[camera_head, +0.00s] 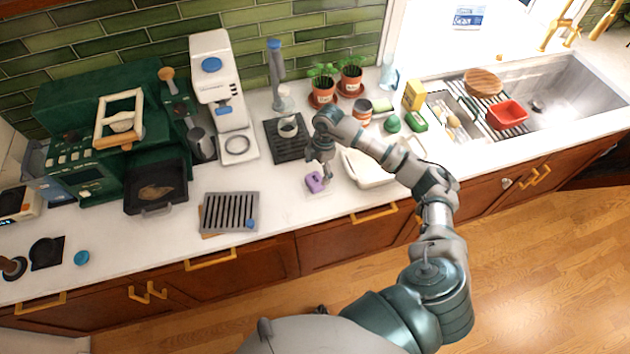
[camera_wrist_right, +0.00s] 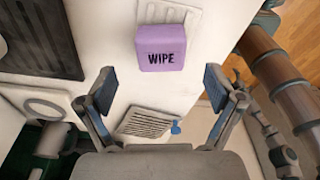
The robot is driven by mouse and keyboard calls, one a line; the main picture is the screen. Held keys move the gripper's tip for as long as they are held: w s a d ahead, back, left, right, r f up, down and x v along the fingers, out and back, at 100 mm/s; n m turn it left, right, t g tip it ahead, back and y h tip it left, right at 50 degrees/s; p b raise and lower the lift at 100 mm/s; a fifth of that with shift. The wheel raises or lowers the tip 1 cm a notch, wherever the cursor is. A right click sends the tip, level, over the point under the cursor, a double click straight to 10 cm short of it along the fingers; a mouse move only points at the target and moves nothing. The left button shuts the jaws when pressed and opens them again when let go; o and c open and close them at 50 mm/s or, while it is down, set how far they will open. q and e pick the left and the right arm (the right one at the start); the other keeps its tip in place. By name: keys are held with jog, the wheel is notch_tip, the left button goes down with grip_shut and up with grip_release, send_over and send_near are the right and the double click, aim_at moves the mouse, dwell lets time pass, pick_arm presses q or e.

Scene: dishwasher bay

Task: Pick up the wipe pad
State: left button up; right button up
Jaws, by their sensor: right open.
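The wipe pad (camera_head: 314,183) is a small purple block on the white counter, near its front edge. In the right wrist view the wipe pad (camera_wrist_right: 161,48) shows the word WIPE and lies on or beside a pale mat (camera_wrist_right: 182,15). My right gripper (camera_head: 322,170) hangs just above and beside the pad in the head view. In the wrist view the right gripper (camera_wrist_right: 160,82) has its two fingers spread wide with nothing between them, and the pad appears beyond the fingertips. My left gripper is not in view.
A grey slotted tray (camera_head: 229,213) lies left of the pad. A dark drip mat (camera_head: 287,148) with a cup is behind. A white dish (camera_head: 366,168) stands close to the right, partly hidden by my arm. Potted plants (camera_head: 350,78) stand at the back.

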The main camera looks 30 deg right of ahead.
aim_at(316, 179)
jog(key=f, duration=0.2)
jog(key=f+p, duration=0.1)
jog(key=f, duration=0.3)
jog(key=shift+a, duration=0.3)
jog(key=shift+r, duration=0.1)
jog(key=c, duration=1.2)
jog(key=shift+c, duration=0.2)
